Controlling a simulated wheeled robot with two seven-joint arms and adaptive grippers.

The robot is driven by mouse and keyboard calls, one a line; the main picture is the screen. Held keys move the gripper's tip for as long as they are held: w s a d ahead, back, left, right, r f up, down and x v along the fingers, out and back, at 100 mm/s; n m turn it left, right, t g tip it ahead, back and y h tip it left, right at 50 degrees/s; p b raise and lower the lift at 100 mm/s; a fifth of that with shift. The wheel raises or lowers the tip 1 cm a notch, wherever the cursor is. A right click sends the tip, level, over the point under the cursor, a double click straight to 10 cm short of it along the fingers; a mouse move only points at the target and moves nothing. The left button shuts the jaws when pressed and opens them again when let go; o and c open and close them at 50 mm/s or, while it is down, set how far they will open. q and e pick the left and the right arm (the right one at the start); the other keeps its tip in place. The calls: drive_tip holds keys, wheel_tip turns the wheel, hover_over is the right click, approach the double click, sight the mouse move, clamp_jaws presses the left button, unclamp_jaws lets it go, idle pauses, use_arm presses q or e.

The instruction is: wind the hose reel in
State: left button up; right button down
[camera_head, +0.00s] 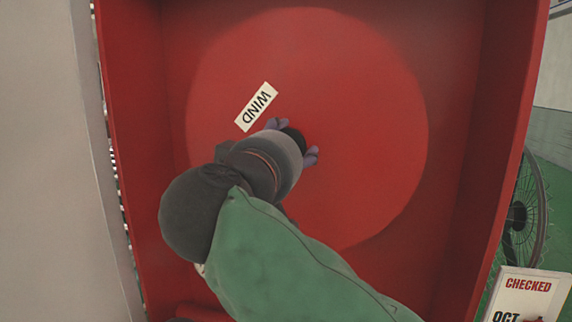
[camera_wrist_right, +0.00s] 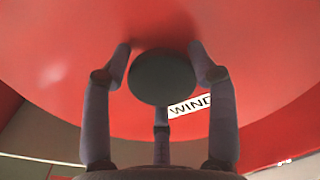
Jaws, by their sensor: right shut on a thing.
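The hose reel is a red disc (camera_head: 370,110) set inside a red cabinet. A tilted white label reading WIND (camera_head: 256,107) is on the disc, and it also shows in the right wrist view (camera_wrist_right: 189,106). My right gripper (camera_head: 296,141) is at the disc, just below and right of the label, shut on a dark round knob (camera_head: 293,138). In the right wrist view the knob (camera_wrist_right: 162,77) sits between the purple-grey fingers (camera_wrist_right: 160,70). My wrist and green-sleeved arm hide the lower left of the disc. My left gripper is not in view. No hose shows.
The red cabinet walls (camera_head: 130,110) stand close on both sides of the disc. A pale wall or panel (camera_head: 40,150) is at the left. A wheel with spokes (camera_head: 522,215) and a CHECKED card (camera_head: 527,290) are outside the cabinet at the right.

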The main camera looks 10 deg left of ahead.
drive_tip(key=shift+w+a+f+m+b, duration=0.1)
drive_tip(key=shift+f+m+b, duration=0.25)
drive_tip(key=shift+m+b, duration=0.45)
drive_tip(key=shift+w+a+f+m+b, duration=0.1)
drive_tip(key=shift+f+m+b, duration=0.3)
drive_tip(key=shift+m, duration=0.7)
drive_tip(key=c, duration=0.8)
unclamp_jaws()
drive_tip(key=o, duration=0.4)
drive_tip(key=shift+d+r, duration=0.15)
drive_tip(key=shift+d, duration=0.05)
drive_tip(key=shift+s+r, duration=0.15)
drive_tip(key=shift+r, duration=0.05)
